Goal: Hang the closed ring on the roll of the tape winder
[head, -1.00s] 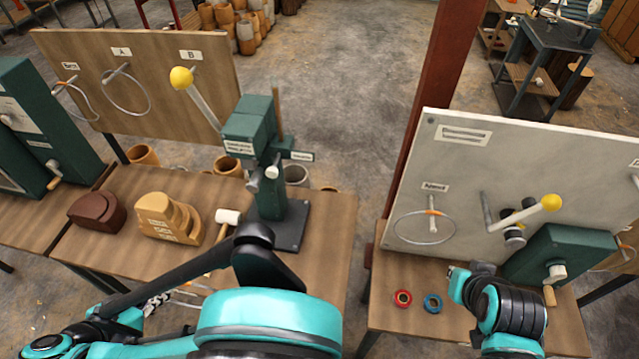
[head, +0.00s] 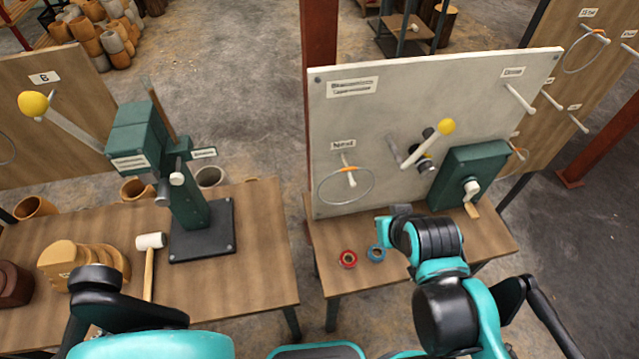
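A thin ring (head: 346,187) hangs on a white peg with an orange band under a label on the white board (head: 340,110). It looks closed. To its right on the same board, a lever with a yellow knob (head: 446,127) crosses in front of black and white rolls (head: 430,146). This looks like the tape winder. My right gripper (head: 390,220) is low in front of the board, right of the ring and apart from it; its fingers are too small and hidden to tell their opening. My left arm is at the lower left, with its gripper out of view.
A green crank box (head: 470,175) stands right of the rolls. A green press (head: 180,180) and a mallet (head: 150,241) are on the left table. A gap separates the tables.

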